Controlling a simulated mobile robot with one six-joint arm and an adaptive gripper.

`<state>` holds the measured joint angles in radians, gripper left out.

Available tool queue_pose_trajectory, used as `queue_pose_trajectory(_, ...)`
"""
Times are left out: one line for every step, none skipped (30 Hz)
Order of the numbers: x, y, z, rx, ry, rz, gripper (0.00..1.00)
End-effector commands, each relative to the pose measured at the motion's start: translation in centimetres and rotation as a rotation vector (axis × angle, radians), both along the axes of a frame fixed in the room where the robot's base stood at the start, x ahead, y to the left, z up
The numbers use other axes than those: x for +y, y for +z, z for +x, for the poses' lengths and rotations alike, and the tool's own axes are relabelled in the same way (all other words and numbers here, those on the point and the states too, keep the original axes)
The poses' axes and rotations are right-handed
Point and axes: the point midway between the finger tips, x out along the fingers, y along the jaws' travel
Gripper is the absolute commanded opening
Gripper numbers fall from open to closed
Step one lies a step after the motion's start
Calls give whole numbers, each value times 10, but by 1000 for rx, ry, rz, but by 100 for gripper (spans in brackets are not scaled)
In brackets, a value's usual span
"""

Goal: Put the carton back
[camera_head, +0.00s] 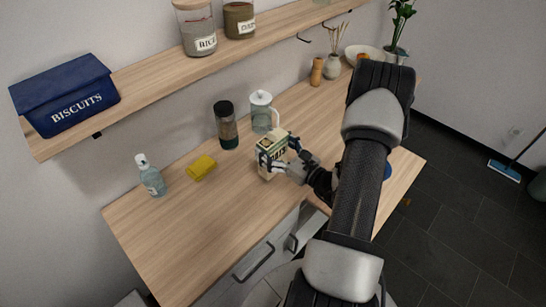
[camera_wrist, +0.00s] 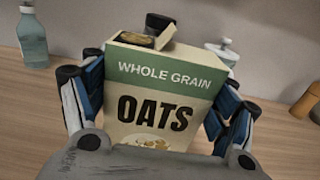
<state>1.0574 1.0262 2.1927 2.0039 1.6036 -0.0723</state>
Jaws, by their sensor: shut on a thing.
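The carton is a cream and green box marked "WHOLE GRAIN OATS" (camera_wrist: 155,112), with its top flap open. In the head view the carton (camera_head: 269,147) is upright over the middle of the wooden counter. My gripper (camera_head: 275,163) is shut on the carton, with a finger on each side of it. In the wrist view my gripper (camera_wrist: 155,105) hides the carton's lower part. I cannot tell whether the carton's base touches the counter.
A yellow sponge (camera_head: 201,167) and a soap bottle (camera_head: 151,178) are to the left. A wall shelf (camera_head: 150,85) above holds a biscuit tin (camera_head: 66,97) and labelled jars (camera_head: 196,32). The counter's front left (camera_head: 190,225) is clear.

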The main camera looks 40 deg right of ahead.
Motion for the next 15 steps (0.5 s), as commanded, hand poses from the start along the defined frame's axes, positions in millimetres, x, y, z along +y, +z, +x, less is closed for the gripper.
queue_pose_trajectory(0,-7,0,0,0,2,46)
queue_pose_trajectory(0,-12,0,0,0,3,46)
queue_pose_trajectory(0,-18,0,0,0,3,46)
queue_pose_trajectory(0,-24,0,0,0,4,46)
queue_pose_trajectory(0,-29,0,0,0,4,46)
queue_pose_trajectory(0,-34,0,0,0,3,46)
queue_pose_trajectory(0,-37,0,0,0,3,46)
queue_pose_trajectory(0,-39,0,-1,0,2,46)
queue_pose_trajectory(0,-40,0,-1,0,1,46)
queue_pose_trajectory(0,-39,0,-1,0,0,46)
queue_pose_trajectory(0,-38,0,-2,0,0,46)
queue_pose_trajectory(0,-38,0,-1,0,0,46)
queue_pose_trajectory(0,-38,0,-1,0,0,46)
queue_pose_trajectory(0,-38,0,-1,0,0,46)
queue_pose_trajectory(0,-38,0,-1,0,0,46)
